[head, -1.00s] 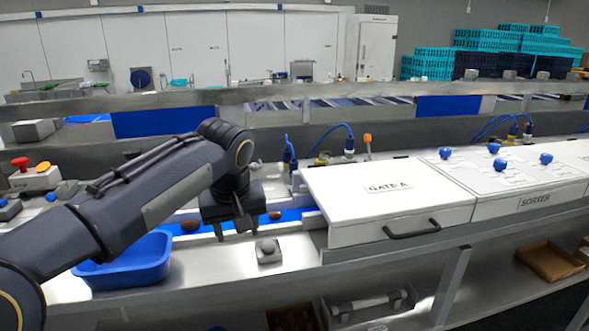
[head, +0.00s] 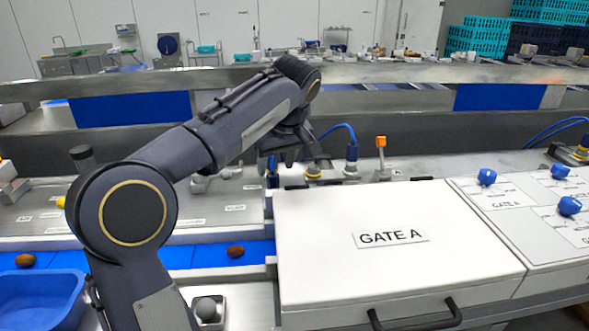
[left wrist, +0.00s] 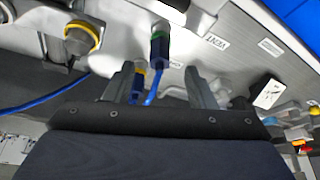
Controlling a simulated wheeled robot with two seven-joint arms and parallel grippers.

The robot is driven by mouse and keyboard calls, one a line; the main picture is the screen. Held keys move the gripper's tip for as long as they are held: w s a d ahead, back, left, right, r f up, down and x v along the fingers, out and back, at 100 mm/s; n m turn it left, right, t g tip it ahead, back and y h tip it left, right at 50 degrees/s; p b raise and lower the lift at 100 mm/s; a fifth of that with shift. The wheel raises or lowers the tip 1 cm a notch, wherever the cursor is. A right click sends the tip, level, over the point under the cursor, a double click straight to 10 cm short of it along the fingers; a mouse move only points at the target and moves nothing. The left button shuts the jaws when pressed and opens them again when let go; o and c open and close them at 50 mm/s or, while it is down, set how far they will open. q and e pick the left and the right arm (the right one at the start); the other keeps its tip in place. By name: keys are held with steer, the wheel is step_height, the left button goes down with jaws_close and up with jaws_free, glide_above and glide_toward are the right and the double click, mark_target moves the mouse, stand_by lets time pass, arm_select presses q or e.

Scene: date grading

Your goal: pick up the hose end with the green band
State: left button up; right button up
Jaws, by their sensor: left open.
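My left gripper (head: 291,157) is open and empty, raised behind the Gate A box in the head view. In the left wrist view the hose end with the green band (left wrist: 159,42) stands upright on the metal panel, beyond and between the open fingertips (left wrist: 160,75). A blue hose runs from it toward the gripper. A second blue hose end with a yellow band (left wrist: 138,80) shows beside the left finger, partly hidden by it. In the head view a blue hose end (head: 272,172) shows just below the gripper; its band cannot be made out. My right gripper is not in view.
A large grey connector with a yellow ring (left wrist: 80,38) is left of the fingers. The white Gate A box (head: 400,245) stands in front. An orange-topped post (head: 381,150) is to the right. Brown dates (head: 235,251) lie on the blue belt, near a blue tub (head: 38,300).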

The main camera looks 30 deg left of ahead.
mark_target(273, 175)
arm_select(q)
steer(key=shift+w, duration=0.3)
steer(key=shift+s+a+f, duration=0.1)
steer(key=shift+a+f, duration=0.15)
steer(key=shift+f, duration=0.35)
steer(key=shift+s+a+f, duration=0.1)
steer(key=shift+a+f, duration=0.15)
steer(key=shift+f, duration=0.3)
steer(key=p+x, duration=0.1)
steer(key=x, duration=0.4)
steer(key=shift+w+p, duration=0.1)
steer(key=shift+p, duration=0.2)
jaws_close()
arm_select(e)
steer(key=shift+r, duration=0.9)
